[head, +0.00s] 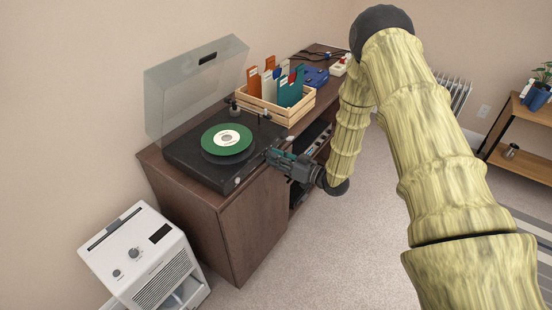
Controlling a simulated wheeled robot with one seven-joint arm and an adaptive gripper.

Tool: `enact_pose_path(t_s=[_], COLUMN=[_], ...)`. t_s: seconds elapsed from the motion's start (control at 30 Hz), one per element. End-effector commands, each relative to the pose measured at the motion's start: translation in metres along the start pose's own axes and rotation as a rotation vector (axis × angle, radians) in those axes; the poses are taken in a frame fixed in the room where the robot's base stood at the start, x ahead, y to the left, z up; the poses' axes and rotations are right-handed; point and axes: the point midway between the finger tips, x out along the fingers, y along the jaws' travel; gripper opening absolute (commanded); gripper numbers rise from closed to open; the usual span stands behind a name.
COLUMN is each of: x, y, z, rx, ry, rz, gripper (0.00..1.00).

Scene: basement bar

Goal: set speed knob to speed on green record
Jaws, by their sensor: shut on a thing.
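A green record (227,140) with a white label lies on the black turntable (190,163), whose clear lid (195,88) stands open. The print on the label is too small to read. My gripper (271,153) is at the turntable's right front edge, with its fingers shut on a small part there, which I take to be the speed knob. The fingers hide the knob, so its setting cannot be read. A small pale round part (237,181) shows at the turntable's near corner, apart from my gripper.
The turntable stands on a brown cabinet (252,225). A wooden crate of record sleeves (272,110) stands behind it, with a blue case (314,77) beyond. A white appliance (140,258) stands at the lower left. A shelf (520,163) is at the right. Carpet is clear between.

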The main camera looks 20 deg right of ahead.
Motion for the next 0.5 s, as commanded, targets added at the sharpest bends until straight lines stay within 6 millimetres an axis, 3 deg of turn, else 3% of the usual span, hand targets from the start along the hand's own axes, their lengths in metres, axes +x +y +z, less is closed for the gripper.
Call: enact_pose_path(t_s=[0.27, 0.5], x=[0.0002, 0.0], y=[0.0008, 0.0008], z=[0.0013, 0.0028], rx=[-0.104, -0.299], ry=[-0.005, -0.016], rz=[0.002, 0.004], gripper=[0.0, 0.0])
